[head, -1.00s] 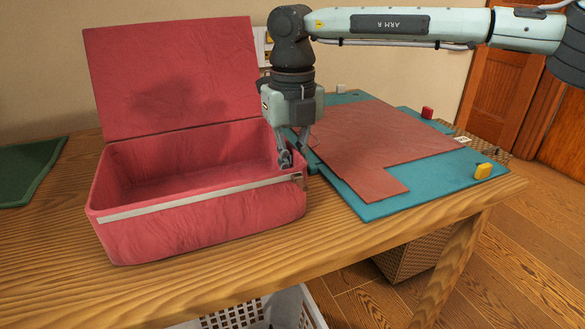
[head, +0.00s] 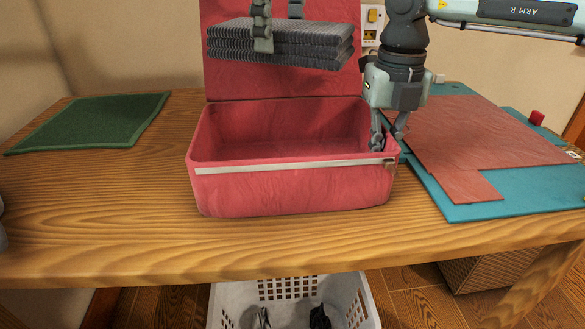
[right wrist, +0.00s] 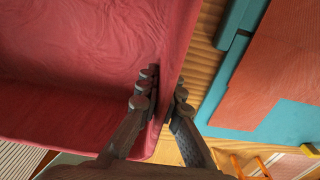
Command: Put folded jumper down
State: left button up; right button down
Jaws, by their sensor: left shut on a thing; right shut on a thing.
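The folded jumper (head: 320,47) is dark grey, ribbed and stacked in layers. My left gripper (head: 279,24) is shut on it at the top of the head view. The jumper hangs in front of the raised lid of an open red suitcase (head: 290,185), above its hollow. The suitcase stands on the wooden table, and its visible inside looks empty. My right gripper (head: 388,140) is shut on the suitcase's right side wall. In the right wrist view its fingers (right wrist: 166,105) straddle that wall (right wrist: 178,60), one inside and one outside.
A green mat (head: 90,122) lies on the table at the left. A teal board with a red-brown sheet (head: 460,140) lies close to the suitcase's right side. A white basket (head: 290,300) stands below the table's front edge. Bare table (head: 130,215) lies left of the suitcase.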

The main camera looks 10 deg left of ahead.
aim_at(291, 152)
pick_arm(q)
jog(key=f+n, duration=0.1)
jog(key=f, duration=0.5)
jog(key=s+d+f+n, duration=0.1)
jog(key=f+n, duration=0.1)
jog(key=f, duration=0.4)
jog(key=s+f+n, duration=0.1)
jog(key=f+n, duration=0.1)
jog(key=f, duration=0.5)
jog(key=shift+s+d, duration=0.1)
jog(key=shift+d, duration=0.25)
jog(key=o, duration=1.3)
jog(key=shift+f, duration=0.1)
notch_tip(291, 152, up, 12)
jog(key=shift+r, duration=0.15)
